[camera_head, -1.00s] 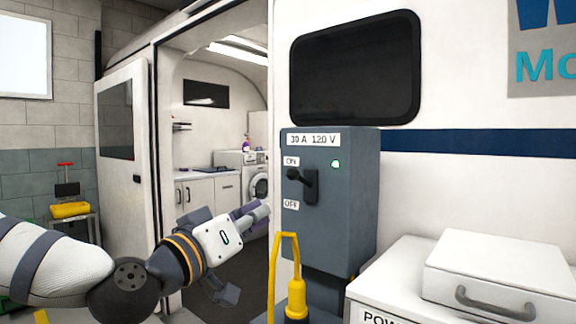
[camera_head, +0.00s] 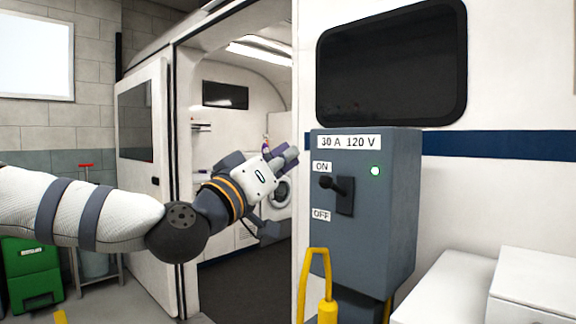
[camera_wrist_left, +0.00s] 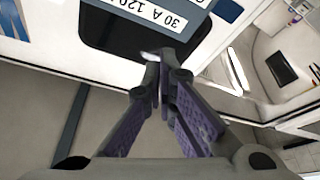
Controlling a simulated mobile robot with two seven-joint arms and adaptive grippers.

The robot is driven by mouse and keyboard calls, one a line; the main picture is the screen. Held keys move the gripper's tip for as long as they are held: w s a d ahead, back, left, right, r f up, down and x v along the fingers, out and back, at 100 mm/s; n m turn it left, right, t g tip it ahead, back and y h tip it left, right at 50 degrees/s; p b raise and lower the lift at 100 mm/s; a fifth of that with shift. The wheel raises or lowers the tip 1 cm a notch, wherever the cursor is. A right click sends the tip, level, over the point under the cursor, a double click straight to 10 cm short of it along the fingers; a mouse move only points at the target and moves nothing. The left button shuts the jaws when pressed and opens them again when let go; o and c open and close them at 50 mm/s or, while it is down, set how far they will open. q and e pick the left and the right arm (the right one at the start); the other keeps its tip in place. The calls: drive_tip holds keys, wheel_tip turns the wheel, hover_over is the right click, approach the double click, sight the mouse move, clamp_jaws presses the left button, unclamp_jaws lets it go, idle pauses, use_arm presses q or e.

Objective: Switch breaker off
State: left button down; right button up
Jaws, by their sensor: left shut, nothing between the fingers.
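The grey breaker box (camera_head: 366,213) labelled "30 A 120 V" stands in front of the white van wall. Its black lever (camera_head: 333,184) points toward the ON label (camera_head: 322,167), and the OFF label (camera_head: 321,214) is below. A green light (camera_head: 375,171) glows on its front. My left gripper (camera_head: 290,152) is shut and empty, left of the box and near the height of its top label, apart from the lever. In the left wrist view, the shut fingers (camera_wrist_left: 163,62) show with the box's "30 A 120 V" label (camera_wrist_left: 160,12) beyond them. My right gripper is not in view.
A white cabinet (camera_head: 450,285) stands at the lower right. The van's open doorway (camera_head: 240,240) lies behind my left arm. A green bin (camera_head: 30,272) stands at the lower left.

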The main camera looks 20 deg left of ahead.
sight(335, 188)
use_arm(q)
drive_tip(key=w+d+f+b, duration=0.1)
drive_tip(key=w+d, duration=0.2)
drive_tip(key=w, duration=0.2)
drive_tip(key=shift+w+f, duration=0.3)
drive_tip(key=shift+f, duration=0.05)
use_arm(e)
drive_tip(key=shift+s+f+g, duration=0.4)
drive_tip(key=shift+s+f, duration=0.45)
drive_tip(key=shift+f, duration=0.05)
use_arm(q)
drive_tip(key=shift+a, duration=0.1)
